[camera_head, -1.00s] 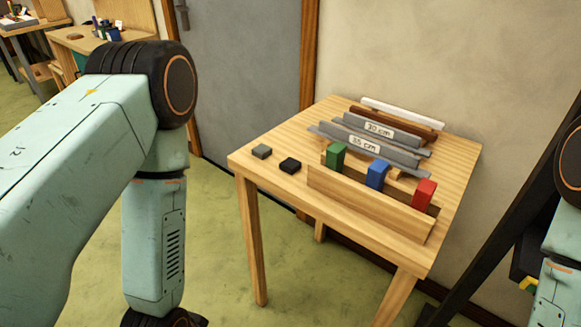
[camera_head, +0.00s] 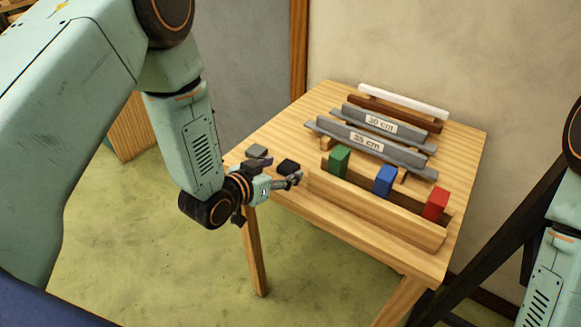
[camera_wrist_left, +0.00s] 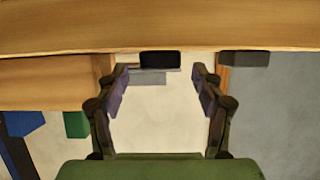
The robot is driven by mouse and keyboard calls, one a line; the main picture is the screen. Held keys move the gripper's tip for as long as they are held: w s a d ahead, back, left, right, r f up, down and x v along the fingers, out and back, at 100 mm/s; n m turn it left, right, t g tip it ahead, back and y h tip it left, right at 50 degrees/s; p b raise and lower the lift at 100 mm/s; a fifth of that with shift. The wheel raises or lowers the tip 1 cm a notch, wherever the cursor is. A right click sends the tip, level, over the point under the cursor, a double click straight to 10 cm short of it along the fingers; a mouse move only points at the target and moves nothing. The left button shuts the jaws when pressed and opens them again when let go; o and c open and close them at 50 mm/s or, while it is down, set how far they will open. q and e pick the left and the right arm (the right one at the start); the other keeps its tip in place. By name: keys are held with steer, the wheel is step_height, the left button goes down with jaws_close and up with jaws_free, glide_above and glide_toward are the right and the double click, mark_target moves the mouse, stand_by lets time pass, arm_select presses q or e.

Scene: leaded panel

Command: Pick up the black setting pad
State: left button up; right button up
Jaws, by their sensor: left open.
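The black setting pad (camera_head: 289,167) lies flat on the wooden table near its left front edge. My left gripper (camera_head: 281,172) is open and empty, close to the pad at this edge. In the left wrist view, which looks upside down, the black pad (camera_wrist_left: 160,60) shows between and just beyond the two spread fingers (camera_wrist_left: 160,77). The fingers seem apart from it, though the exact gap is hard to tell. My right gripper is out of view.
A grey pad (camera_head: 257,151) lies left of the black one. A wooden rack (camera_head: 375,210) with green (camera_head: 339,161), blue (camera_head: 385,181) and red (camera_head: 436,204) blocks stands to the right. Grey strips marked 30 cm (camera_head: 380,124) and 35 cm (camera_head: 367,146) lie behind it.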

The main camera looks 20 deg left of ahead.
arm_select(q)
steer(key=shift+w+f, duration=0.2)
steer(key=shift+w, duration=0.2)
steer(key=shift+w+d+f, duration=0.3)
steer(key=shift+w+d, duration=0.2)
steer(key=shift+w, duration=0.15)
steer(key=shift+c, duration=0.3)
steer(key=shift+s+a+r, duration=0.2)
steer(key=shift+s+a, duration=0.1)
steer(key=shift+s, duration=0.05)
steer(key=c, duration=0.4)
steer(key=shift+w+d+f, duration=0.15)
steer(key=shift+w+d, duration=0.05)
steer(key=c, duration=0.5)
steer(key=shift+s+a, duration=0.1)
steer(key=shift+c, duration=1.3)
